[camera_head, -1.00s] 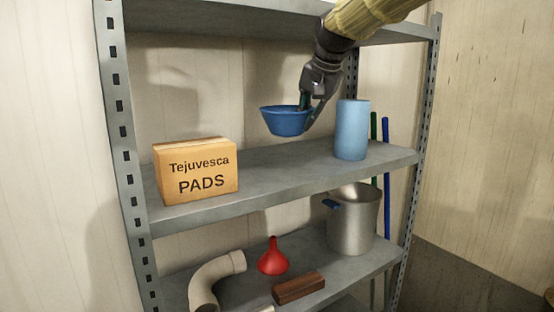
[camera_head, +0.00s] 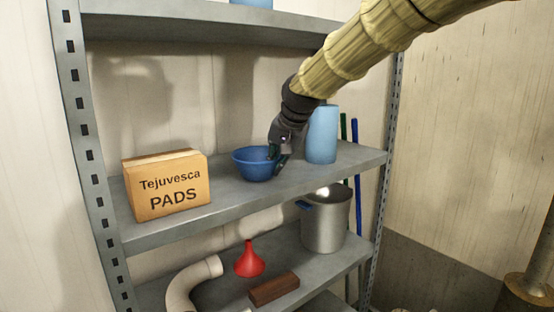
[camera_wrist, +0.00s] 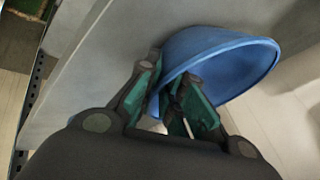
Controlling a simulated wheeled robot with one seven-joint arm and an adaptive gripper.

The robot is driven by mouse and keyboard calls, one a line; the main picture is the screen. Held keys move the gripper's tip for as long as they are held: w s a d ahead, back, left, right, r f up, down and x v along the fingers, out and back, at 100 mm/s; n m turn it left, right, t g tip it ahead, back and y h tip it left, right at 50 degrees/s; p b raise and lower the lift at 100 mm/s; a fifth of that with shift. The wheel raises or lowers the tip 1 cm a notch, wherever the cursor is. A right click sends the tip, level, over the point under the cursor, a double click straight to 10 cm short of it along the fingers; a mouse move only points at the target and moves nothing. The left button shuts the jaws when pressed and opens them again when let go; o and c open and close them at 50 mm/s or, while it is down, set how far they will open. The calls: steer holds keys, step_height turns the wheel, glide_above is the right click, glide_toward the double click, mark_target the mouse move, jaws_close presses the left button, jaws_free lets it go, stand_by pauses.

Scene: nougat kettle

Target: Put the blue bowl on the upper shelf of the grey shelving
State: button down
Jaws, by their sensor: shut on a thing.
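The blue bowl (camera_head: 256,166) is upright at the middle shelf board in the head view, between the cardboard box and the blue cylinder. It appears at or just above the board; I cannot tell whether it touches. My gripper (camera_head: 277,157) is shut on the bowl's right rim. In the wrist view my gripper (camera_wrist: 180,95) has its green-padded fingers on either side of the wall of the blue bowl (camera_wrist: 235,65). The grey shelving (camera_head: 225,209) shows several boards, with the top one above the bowl.
The cardboard box (camera_head: 166,186) marked "PADS" stands left of the bowl. A light blue cylinder (camera_head: 321,135) stands close on the right, beside my wrist. A metal pot (camera_head: 327,222), red funnel (camera_head: 249,262), brown block (camera_head: 274,289) and curved pipe (camera_head: 190,283) are below.

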steer(key=shift+s, duration=0.1)
steer(key=c, duration=1.6)
jaws_free()
steer(key=shift+f, duration=0.1)
steer(key=shift+o, duration=0.2)
steer(key=shift+r, duration=0.25)
steer(key=b+v, duration=0.6)
steer(key=v, duration=0.6)
steer(key=shift+f, duration=0.1)
